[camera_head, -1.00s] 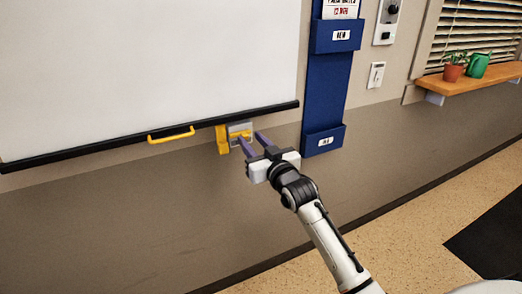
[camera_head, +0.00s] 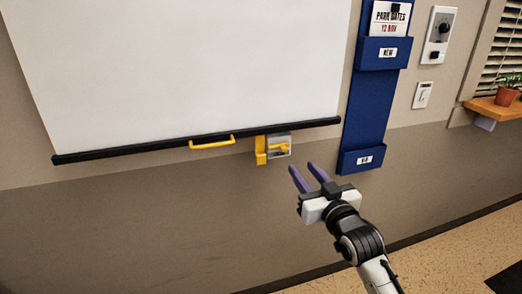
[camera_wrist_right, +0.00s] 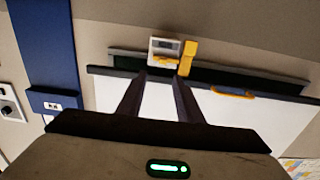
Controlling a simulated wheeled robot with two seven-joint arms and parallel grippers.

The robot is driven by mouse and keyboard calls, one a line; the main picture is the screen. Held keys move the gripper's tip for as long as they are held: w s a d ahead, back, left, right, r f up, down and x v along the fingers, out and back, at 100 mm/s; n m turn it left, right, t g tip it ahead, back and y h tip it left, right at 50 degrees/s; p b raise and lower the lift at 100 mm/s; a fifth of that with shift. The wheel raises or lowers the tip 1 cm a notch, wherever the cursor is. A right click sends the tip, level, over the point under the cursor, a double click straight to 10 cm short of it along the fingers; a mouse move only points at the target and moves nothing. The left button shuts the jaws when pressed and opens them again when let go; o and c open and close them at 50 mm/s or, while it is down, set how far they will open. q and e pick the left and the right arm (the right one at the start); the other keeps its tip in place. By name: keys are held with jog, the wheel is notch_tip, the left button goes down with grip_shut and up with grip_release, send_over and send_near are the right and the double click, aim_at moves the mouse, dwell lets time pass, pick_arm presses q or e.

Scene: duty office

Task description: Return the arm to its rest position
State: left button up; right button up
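My right gripper (camera_head: 308,178) is in front of the wall, below and to the right of the yellow-and-grey latch (camera_head: 273,148). Its two purple fingers are apart with nothing between them, and it touches nothing that I can see. My right arm reaches in from the lower right. My left gripper is not in view.
A white screen with a black bottom bar (camera_head: 110,154) and yellow handle (camera_head: 212,142) hangs on the wall. A blue wall holder (camera_head: 368,112) is at right. Further right are a switch (camera_head: 422,95) and a wooden shelf (camera_head: 495,109) with a potted plant (camera_head: 507,92). The lower wall is bare.

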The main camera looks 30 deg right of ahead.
jog(key=s+a+f+n+g+y, duration=0.15)
jog(key=s+a+f, duration=0.35)
jog(key=f, duration=0.5)
jog(key=s+a+f+n+g+y, duration=0.1)
jog(key=s+a+f+g+y, duration=0.3)
jog(key=f, duration=0.7)
jog(key=s+a+f+g, duration=0.2)
jog(key=s+a+f, duration=0.3)
jog(key=s, duration=0.4)
jog(key=s+a+f+n+g, duration=0.1)
jog(key=s+a+f+g, duration=0.1)
jog(key=s+a+f, duration=0.4)
jog(key=s+f, duration=0.1)
jog(key=s, duration=0.2)
jog(key=shift+s+f, duration=0.25)
jog(key=shift+f, duration=0.1)
